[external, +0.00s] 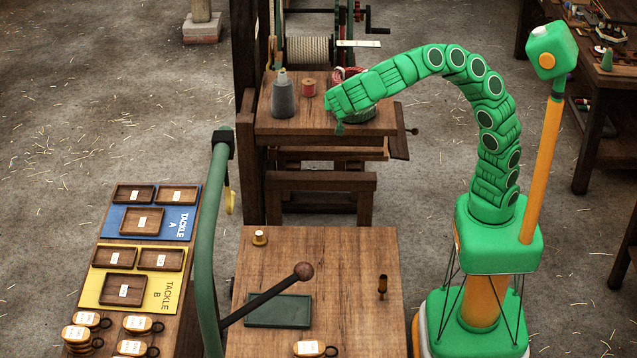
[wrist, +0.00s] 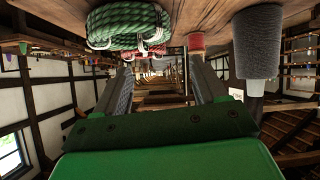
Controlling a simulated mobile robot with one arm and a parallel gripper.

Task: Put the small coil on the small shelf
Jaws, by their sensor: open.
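A green rope coil (wrist: 128,24) with pale ties is close in the wrist view, where the bench appears upside down along the top. In the external view the green coil (external: 362,113) is partly hidden by my arm. A red and white coil (wrist: 143,52) lies behind it and shows past my wrist in the external view (external: 345,73). I cannot tell which coil is the small one. My gripper (wrist: 163,78) is open, its fingers apart with nothing between them; in the external view it is at the bench (external: 290,126). I cannot pick out the small shelf for certain.
A grey cone of yarn (external: 283,97) and a red spool (external: 309,87) stand left of my gripper. A rope drum (external: 308,50) is behind. A nearer table (external: 350,255) holds a green tray (external: 278,311) and a dark lever (external: 265,298). Labelled trays (external: 144,220) are at left.

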